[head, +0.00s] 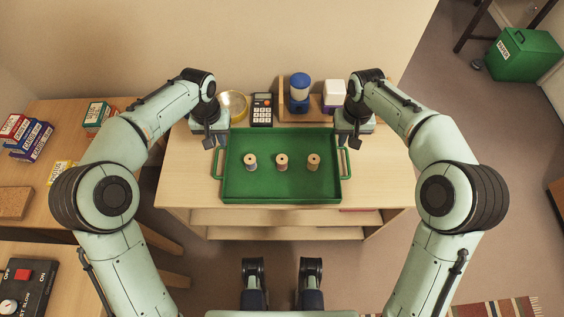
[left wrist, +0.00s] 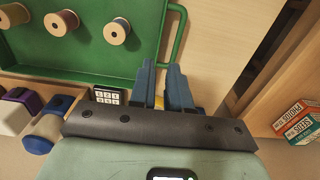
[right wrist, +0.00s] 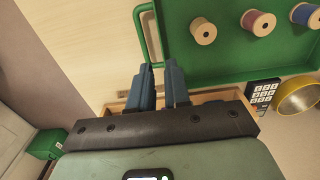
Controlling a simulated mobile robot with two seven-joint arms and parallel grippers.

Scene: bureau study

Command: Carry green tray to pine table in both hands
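The green tray (head: 282,190) lies flat on a light wooden bureau with shelves below (head: 385,190). Three thread spools stand upright in it: a left one (head: 250,161), a middle one (head: 282,160) and a right one (head: 313,161). My left gripper (head: 215,143) is at the tray's left handle, which shows in the left wrist view (left wrist: 179,35). My right gripper (head: 354,142) is at the right handle, which shows in the right wrist view (right wrist: 139,30). Both grippers' fingers are apart, with no clear grip on the handles. I cannot tell which wooden table is the pine one.
A wooden table (head: 60,115) at left holds small boxes (head: 32,140) and a cork board (head: 14,203). A green bin (head: 524,55) stands far right.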

